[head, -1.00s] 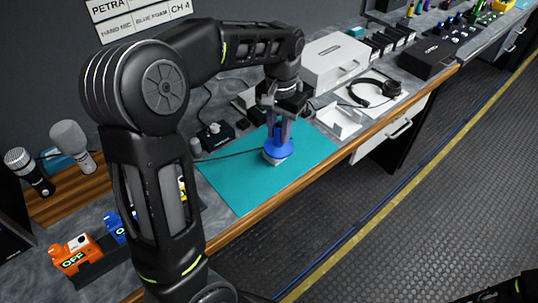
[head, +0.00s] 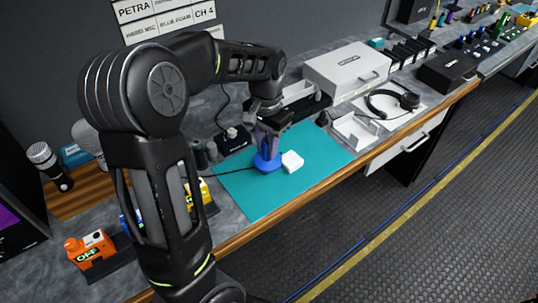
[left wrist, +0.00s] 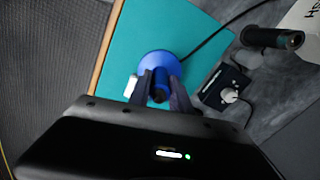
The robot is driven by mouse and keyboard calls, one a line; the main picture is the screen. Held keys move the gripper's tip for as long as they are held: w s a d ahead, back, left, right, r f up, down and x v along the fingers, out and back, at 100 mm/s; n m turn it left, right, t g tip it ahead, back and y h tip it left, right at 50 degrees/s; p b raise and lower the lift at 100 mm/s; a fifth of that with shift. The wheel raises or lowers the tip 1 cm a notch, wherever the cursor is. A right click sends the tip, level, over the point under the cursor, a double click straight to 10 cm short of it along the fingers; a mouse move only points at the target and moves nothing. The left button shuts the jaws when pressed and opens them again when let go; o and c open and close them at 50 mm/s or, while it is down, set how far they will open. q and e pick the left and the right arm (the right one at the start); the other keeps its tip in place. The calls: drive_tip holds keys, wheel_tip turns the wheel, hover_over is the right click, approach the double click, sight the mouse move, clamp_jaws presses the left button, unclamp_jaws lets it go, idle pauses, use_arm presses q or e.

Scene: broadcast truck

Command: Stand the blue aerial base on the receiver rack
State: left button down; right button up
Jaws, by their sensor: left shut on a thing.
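The blue aerial base (head: 266,163) is a round blue disc with a short post, upright over the teal mat. My left gripper (head: 268,146) points down and is shut on its post. In the left wrist view the disc (left wrist: 160,65) spreads beyond the fingers (left wrist: 160,82), which flank the post. A small white block (head: 292,161) sits just right of the base on the mat. I cannot tell whether the base touches the mat. I cannot tell for sure which thing is the receiver rack. My right gripper is out of view.
The teal mat (head: 250,205) has free room in front. A black knob box (head: 232,139) with a cable stands behind it. A white tray (head: 355,132), headphones (head: 392,102) and a white case (head: 345,68) are to the right. Orange OFF unit (head: 90,248) is at left.

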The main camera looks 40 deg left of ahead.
use_arm(q)
drive_tip(key=shift+f, duration=0.25)
wheel_tip(320, 180, down, 4)
drive_tip(key=shift+r, duration=0.25)
drive_tip(key=shift+f, duration=0.1)
drive_tip(key=shift+f, duration=0.1)
drive_tip(key=shift+f, duration=0.15)
drive_tip(key=c, duration=1.2)
unclamp_jaws()
drive_tip(key=shift+r, duration=0.2)
wheel_tip(320, 180, up, 12)
drive_tip(key=shift+r+b, duration=0.1)
drive_tip(key=shift+b, duration=0.5)
